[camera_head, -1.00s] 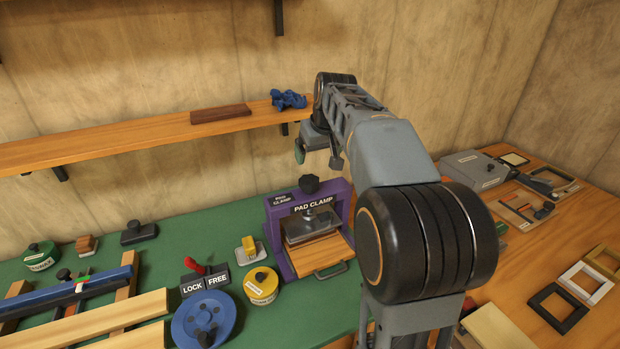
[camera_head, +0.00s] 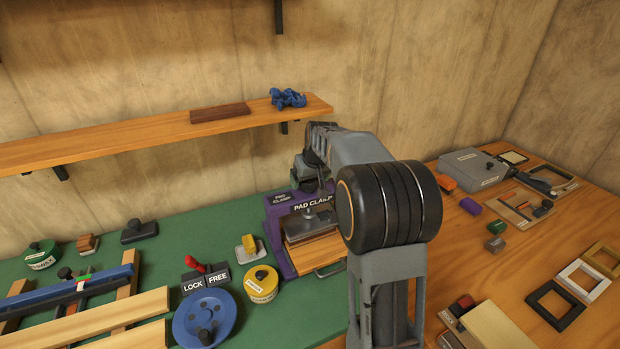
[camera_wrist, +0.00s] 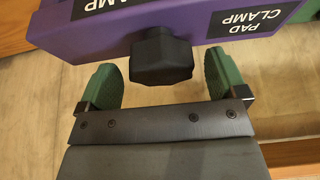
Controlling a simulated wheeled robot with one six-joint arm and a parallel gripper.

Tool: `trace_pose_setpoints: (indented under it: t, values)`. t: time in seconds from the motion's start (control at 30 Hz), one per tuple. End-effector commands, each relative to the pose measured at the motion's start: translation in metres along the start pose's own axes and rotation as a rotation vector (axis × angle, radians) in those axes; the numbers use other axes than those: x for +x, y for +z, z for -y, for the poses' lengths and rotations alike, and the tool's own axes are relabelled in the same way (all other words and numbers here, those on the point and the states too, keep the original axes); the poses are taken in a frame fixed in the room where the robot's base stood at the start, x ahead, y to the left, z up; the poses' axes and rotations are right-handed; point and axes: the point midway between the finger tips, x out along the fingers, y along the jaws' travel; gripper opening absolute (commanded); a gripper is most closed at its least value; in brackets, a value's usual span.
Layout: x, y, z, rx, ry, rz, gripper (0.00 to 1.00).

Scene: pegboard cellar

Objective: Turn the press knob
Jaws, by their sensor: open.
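The press is the purple pad clamp (camera_head: 277,240) on the green bench, with a raised plate (camera_head: 309,222) over a wooden tray. Its black faceted knob (camera_wrist: 160,57) shows at the top centre of the wrist view, in front of the purple top bar. My gripper (camera_wrist: 161,82) is open, with one green finger pad on either side of the knob and a visible gap on both sides. In the head view my gripper (camera_head: 307,175) is at the top of the press, and my arm hides the knob and the right part of the clamp.
A LOCK/FREE lever (camera_head: 195,265), a blue wheel (camera_head: 205,318) and a yellow tin (camera_head: 261,284) stand left of the press. A wooden shelf (camera_head: 130,131) runs along the wall above. Frames and a grey box (camera_head: 473,170) lie on the right bench.

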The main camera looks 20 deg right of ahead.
Motion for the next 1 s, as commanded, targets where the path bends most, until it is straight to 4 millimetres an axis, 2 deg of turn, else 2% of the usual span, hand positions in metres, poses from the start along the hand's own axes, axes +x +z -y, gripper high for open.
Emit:
trace_pose_setpoints:
  t: [0.33, 0.83, 1.0]
  values:
    - [0.0025, 0.0, 0.0001, 0.0, 0.0, -0.001, 0.91]
    - [0.0022, -0.0001, 0.0001, 0.0, 0.0, -0.001, 0.43]
    - [0.0021, -0.0001, 0.0002, 0.008, 0.003, -0.001, 0.42]
